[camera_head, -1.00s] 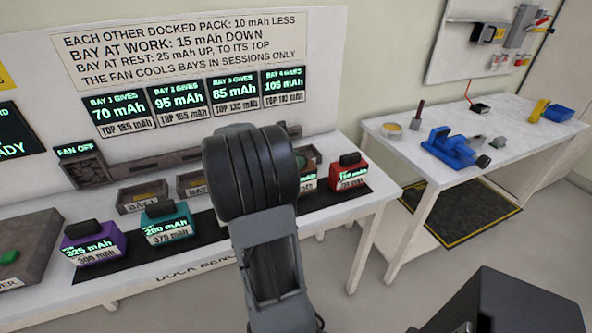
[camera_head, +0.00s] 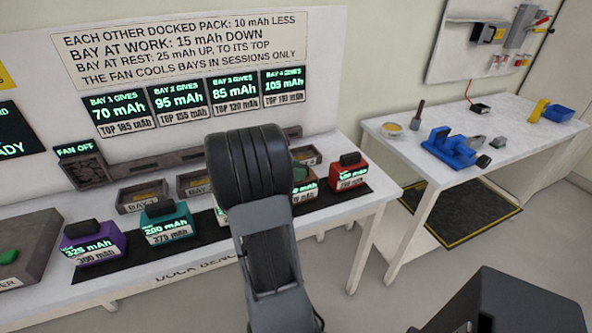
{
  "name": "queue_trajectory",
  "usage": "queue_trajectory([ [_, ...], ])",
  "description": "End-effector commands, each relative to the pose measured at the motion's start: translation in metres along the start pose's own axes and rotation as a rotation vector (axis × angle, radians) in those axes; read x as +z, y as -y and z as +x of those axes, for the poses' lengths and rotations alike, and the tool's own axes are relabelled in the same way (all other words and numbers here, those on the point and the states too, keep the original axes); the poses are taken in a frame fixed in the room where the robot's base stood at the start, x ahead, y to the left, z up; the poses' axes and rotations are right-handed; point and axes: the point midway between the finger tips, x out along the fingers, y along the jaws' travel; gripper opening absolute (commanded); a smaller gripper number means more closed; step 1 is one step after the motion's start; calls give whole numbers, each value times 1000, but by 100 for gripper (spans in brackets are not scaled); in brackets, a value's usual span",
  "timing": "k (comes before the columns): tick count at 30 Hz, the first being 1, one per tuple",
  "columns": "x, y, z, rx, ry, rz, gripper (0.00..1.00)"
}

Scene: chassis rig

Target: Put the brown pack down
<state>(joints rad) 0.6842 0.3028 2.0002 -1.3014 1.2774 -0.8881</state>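I cannot make out a brown pack for certain. A pack with a dark green part (camera_head: 301,173) shows just right of my arm, mostly hidden by it, and its body colour is unclear. My gripper is hidden behind the thick black joint of my arm, so I cannot see its fingers or anything in them. On the dark strip (camera_head: 200,239) at the bench front stand a purple pack (camera_head: 93,246), a teal pack (camera_head: 168,226) and a red pack (camera_head: 349,176). A sliver of another pack's label (camera_head: 220,215) shows left of my arm.
Bay 1 (camera_head: 143,197) and a bay beside it (camera_head: 194,184) look empty. The fan (camera_head: 85,173) reads off. A grey box with a green button (camera_head: 9,257) is at far left. A second table (camera_head: 480,168) with a blue vise (camera_head: 452,150) stands right, across a floor gap.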

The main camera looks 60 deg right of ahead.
Motion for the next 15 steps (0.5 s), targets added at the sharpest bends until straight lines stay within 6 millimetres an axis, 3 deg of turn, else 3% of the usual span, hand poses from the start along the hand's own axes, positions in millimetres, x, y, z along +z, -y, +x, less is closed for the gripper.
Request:
queue_trajectory([
  [5, 0, 0, 0, 0, 0, 0, 53],
  [15, 4, 0, -6, 3, 0, 1, 53],
])
